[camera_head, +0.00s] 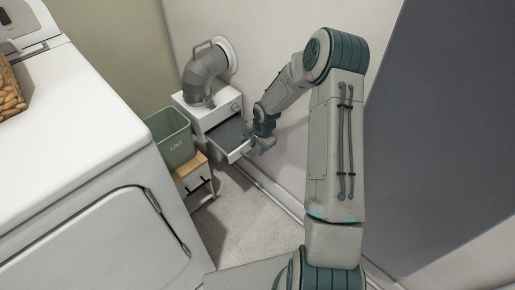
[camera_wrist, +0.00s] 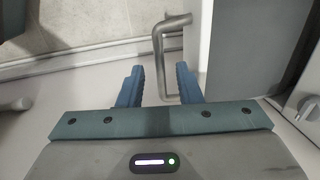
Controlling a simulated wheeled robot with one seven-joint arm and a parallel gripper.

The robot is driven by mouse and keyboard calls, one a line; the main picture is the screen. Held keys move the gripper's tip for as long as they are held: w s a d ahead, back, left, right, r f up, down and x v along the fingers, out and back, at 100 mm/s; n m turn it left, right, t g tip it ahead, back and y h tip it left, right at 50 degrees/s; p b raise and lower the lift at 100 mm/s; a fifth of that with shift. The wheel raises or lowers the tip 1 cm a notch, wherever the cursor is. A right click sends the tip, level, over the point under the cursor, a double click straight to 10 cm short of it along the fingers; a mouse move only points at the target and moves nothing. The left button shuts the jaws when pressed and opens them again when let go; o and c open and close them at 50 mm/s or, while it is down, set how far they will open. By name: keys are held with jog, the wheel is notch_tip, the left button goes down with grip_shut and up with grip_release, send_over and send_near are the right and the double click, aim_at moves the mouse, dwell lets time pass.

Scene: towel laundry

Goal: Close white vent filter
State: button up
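The white vent filter box (camera_head: 194,114) stands against the back wall in the head view. Its drawer (camera_head: 239,151) is pulled out toward the lower right, with a dark grey surface inside. In the wrist view the drawer (camera_wrist: 238,50) fills the upper right, and its grey bar handle (camera_wrist: 159,55) sticks out to the left. My gripper (camera_wrist: 160,78) is open, with the lower part of the handle showing between its blue fingers. I cannot tell whether they touch it. In the head view my gripper (camera_head: 257,146) is at the drawer's front and partly hides it.
A grey duct (camera_head: 203,70) joins the top of the box to the wall. A green lint bin (camera_head: 172,140) stands on a small wood-topped stand (camera_head: 190,167) left of the drawer. A white washer or dryer (camera_head: 75,110) fills the left. Floor (camera_head: 240,215) in front is clear.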

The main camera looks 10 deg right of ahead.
aim_at(237, 130)
jog(key=shift+f, duration=0.1)
grip_shut()
jog(key=w+a, duration=0.1)
jog(key=w, duration=0.2)
jog(key=w+a+b, duration=0.1)
jog(key=w+a, duration=0.1)
jog(key=w, duration=0.1)
jog(key=w+a, duration=0.2)
jog(key=w, duration=0.1)
jog(key=shift+w+a, duration=0.1)
jog(key=shift+w, duration=0.25)
jog(key=shift+w+a, duration=0.25)
jog(key=shift+a, duration=0.2)
grip_release()
jog(key=shift+d, duration=0.2)
jog(key=shift+s, duration=0.1)
notch_tip(237, 130, up, 14)
jog(key=s+d+p, duration=0.1)
jog(key=s+p, duration=0.1)
jog(key=shift+s+d+f+p, duration=0.15)
jog(key=shift+d+f+p, duration=0.05)
jog(key=shift+p, duration=0.15)
